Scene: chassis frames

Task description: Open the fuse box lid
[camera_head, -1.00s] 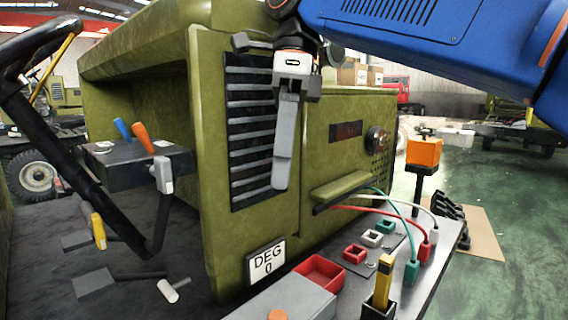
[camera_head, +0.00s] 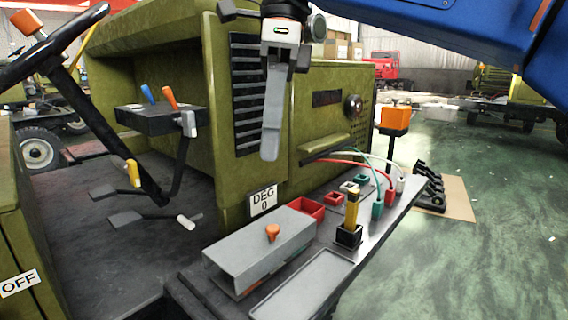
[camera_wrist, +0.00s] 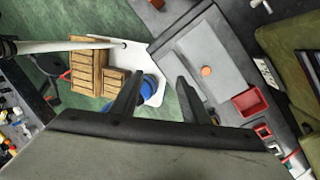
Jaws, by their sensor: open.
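The fuse box (camera_head: 245,262) is a grey box on the dark side shelf, with a flat grey lid (camera_head: 285,228) that lies shut. An orange knob (camera_head: 272,232) stands on the lid. My gripper (camera_head: 270,158) hangs pointing down in front of the green cabinet, above the box in the picture and apart from it. In the wrist view my gripper (camera_wrist: 160,68) is open and empty. The lid (camera_wrist: 195,48) and its orange knob (camera_wrist: 207,71) show there beyond the right finger.
Behind the box are a red tray (camera_head: 308,208), a yellow-handled switch (camera_head: 352,208) and several plugs with cables. An empty grey tray (camera_head: 303,285) lies in front. A steering wheel and levers (camera_head: 160,95) stand left. Open green floor (camera_head: 470,250) lies right.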

